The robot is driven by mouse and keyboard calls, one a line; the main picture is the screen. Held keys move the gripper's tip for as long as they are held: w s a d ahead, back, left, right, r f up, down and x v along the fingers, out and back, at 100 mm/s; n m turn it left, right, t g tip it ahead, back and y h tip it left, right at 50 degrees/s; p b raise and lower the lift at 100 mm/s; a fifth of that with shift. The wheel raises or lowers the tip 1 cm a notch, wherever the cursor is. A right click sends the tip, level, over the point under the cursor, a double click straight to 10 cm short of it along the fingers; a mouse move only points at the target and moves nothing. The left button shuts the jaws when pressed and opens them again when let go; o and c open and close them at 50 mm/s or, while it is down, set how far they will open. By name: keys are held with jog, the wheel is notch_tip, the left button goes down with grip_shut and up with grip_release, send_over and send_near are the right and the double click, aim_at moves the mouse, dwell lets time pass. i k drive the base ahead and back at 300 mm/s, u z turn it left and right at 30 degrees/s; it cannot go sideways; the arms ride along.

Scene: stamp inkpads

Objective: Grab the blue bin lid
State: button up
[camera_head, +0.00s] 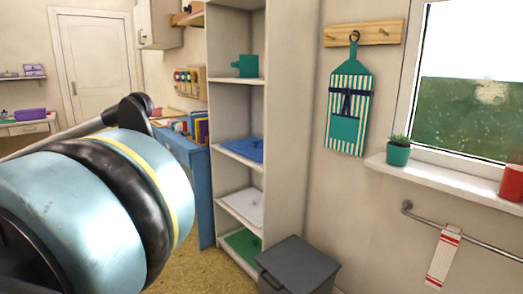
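A flat blue piece (246,149), which looks like the blue bin lid, lies on a middle shelf of the tall white shelf unit (286,120). A small dark mark shows near its right end, and I cannot tell if it is a knob. A similar white piece (243,207) and a green piece (243,244) lie on the shelves below. My arm fills the left foreground, well apart from the shelf. No gripper fingertips can be made out.
A dark grey lidded bin (298,264) stands on the floor at the shelf's right front. A blue cabinet (180,150) stands left of the shelf. A windowsill with a potted plant (398,151) and a towel rail (480,243) are at right.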

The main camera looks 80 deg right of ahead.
aim_at(253, 148)
jog(key=z, duration=2.25)
jog(key=i, duration=1)
